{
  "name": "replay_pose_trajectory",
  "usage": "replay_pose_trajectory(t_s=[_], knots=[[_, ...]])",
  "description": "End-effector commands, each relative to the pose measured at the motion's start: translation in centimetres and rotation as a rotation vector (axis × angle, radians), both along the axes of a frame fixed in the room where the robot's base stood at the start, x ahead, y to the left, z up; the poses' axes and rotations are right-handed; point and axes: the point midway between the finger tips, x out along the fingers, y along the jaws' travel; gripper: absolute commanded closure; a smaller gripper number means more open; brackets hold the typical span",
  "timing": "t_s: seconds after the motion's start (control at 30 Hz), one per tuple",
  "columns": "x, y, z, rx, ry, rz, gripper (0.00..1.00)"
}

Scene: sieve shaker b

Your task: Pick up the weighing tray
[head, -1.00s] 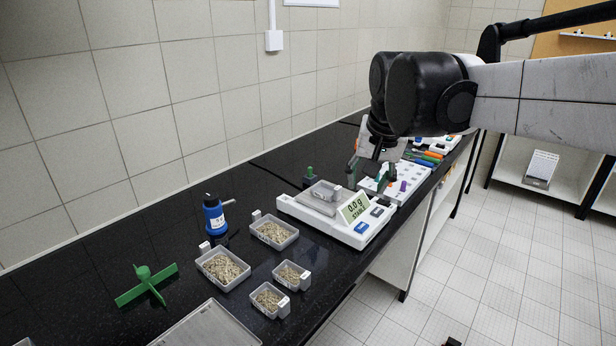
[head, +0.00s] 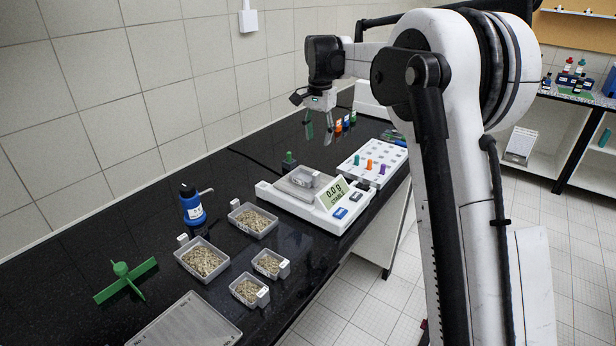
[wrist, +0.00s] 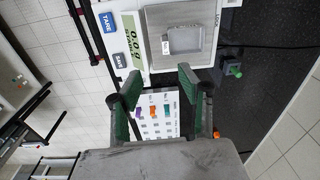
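The weighing tray (head: 304,177), a small grey empty tray with a white label tab, sits on the metal pan of the white balance (head: 284,198). The balance display reads 0.0 g, STABLE. In the wrist view the weighing tray (wrist: 187,40) lies on the square pan, beyond the fingertips and toward the upper right. My gripper (head: 319,133) has green-padded fingers and hangs above the bench, behind the balance and apart from it. In the wrist view my gripper (wrist: 160,80) is open with nothing between its fingers.
Several grain-filled trays (head: 203,261) stand left of the balance. A small green-topped object (head: 289,161) stands close behind the balance. A white rack (head: 388,156) with coloured pegs is to its right.

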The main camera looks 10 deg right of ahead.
Motion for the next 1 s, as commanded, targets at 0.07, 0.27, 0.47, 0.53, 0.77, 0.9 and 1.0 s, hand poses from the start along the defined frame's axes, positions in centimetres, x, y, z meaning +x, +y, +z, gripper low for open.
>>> replay_pose_trajectory(t_s=[0.07, 0.27, 0.47, 0.53, 0.77, 0.9, 1.0], knots=[[1.3, 0.0, -1.0, 0.002, 0.018, -0.024, 0.63], [2.5, -0.1, -2.3, 0.001, 0.042, -0.056, 0.63], [2.6, 0.0, -4.7, 0.002, 0.044, -0.059, 0.63], [2.5, 0.0, -6.0, 0.001, 0.043, -0.059, 0.63], [2.5, 0.0, -9.7, 0.001, 0.043, -0.058, 0.63], [2.5, 0.0, -10.8, 0.001, 0.043, -0.058, 0.63], [2.4, 0.0, -11.2, 0.001, 0.043, -0.058, 0.63]])
